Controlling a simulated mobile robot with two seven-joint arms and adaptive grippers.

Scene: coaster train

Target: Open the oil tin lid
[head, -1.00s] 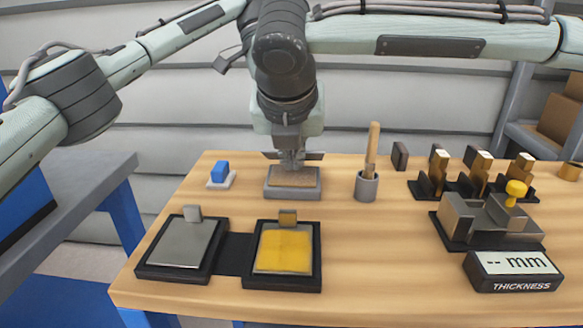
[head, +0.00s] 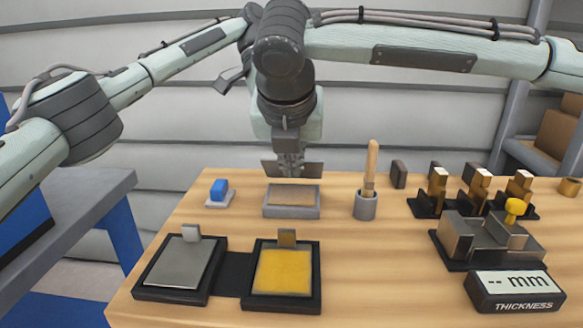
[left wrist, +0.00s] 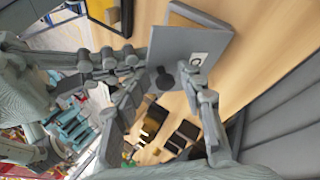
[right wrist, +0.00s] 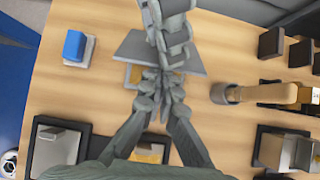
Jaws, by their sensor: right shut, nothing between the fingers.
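The oil tin (head: 291,213) is a low grey box near the back middle of the table, with a tan inside showing. Its flat grey lid (head: 310,170) stands raised and tilted at the tin's back edge; whether it is still joined there cannot be told. In the left wrist view the lid (left wrist: 190,50) shows a dark knob and a small white label. My right gripper (right wrist: 159,74) is shut and empty, its tips at the lid's edge. My left gripper (left wrist: 163,78) has its fingers spread around the knob side of the lid, apart from each other.
A wooden-handled brush in a grey cup (head: 365,206) stands right of the tin. A blue block (head: 219,188) on a pale base is left. Two black-framed pads, grey (head: 178,265) and yellow (head: 284,272), lie in front. A thickness gauge (head: 515,290) and dark stands are right.

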